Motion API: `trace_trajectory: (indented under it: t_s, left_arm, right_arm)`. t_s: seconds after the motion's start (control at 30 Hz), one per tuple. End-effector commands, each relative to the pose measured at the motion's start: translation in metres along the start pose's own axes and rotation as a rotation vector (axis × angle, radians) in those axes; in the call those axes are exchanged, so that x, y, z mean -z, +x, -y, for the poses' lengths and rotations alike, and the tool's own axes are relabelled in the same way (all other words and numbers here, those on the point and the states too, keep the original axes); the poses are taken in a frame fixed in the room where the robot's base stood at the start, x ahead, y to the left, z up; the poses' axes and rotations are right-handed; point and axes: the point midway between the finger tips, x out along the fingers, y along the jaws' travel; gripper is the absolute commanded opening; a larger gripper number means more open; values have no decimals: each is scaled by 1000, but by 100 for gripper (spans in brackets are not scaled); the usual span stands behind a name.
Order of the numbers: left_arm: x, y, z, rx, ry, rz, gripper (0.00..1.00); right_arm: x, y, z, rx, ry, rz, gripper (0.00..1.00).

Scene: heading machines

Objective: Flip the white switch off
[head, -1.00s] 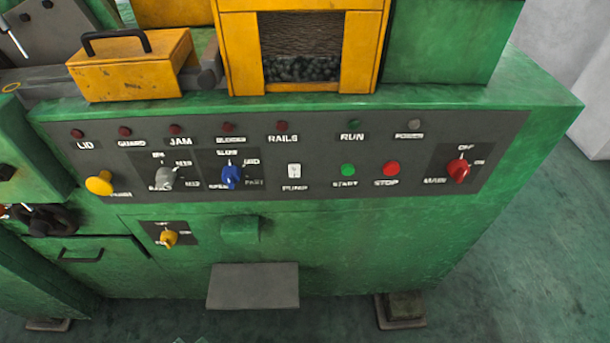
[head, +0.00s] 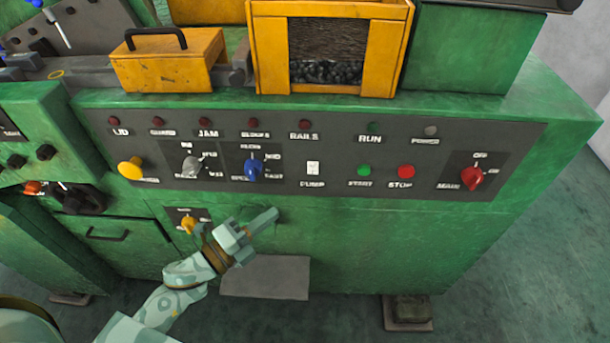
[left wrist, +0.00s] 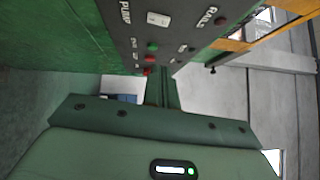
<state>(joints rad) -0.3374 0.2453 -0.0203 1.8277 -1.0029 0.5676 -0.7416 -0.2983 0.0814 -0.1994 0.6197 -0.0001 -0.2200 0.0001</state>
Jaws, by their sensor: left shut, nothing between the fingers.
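The white switch (head: 313,168) is a small rocker above the PUMP label on the dark control panel of the green machine. It also shows in the left wrist view (left wrist: 158,19), near the top. Its on or off position is too small to tell. My left gripper (head: 276,212) is shut and empty. In the head view it appears below and to the left of the white switch, in front of the green machine front, apart from the switch. My right gripper is not in view.
The green START button (head: 364,171) and red STOP button (head: 406,171) sit right of the switch. A blue knob (head: 253,169) is to its left, a red MAIN knob (head: 473,178) far right. A grey plate (head: 265,277) juts out below.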

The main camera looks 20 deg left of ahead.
Motion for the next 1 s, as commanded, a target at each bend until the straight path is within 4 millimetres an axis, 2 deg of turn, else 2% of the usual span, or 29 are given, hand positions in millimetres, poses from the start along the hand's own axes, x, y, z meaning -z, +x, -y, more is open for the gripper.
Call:
trace_trajectory:
  t_s: [0.17, 0.27, 0.67, 0.7, 1.0]
  left_arm:
    - [0, 6, 0, 1, -1, 1, 0]
    - [0, 19, 1, 2, -3, 1, 0]
    - [0, 102, 1, 2, -4, 1, 0]
    - [-6, 107, 0, 0, -2, 2, 0]
    - [-28, 127, -1, -1, -3, 2, 0]
  right_arm:
    - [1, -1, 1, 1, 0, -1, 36]
    - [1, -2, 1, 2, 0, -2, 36]
    - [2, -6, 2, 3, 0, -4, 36]
    - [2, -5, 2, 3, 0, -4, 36]
    - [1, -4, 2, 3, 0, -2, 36]
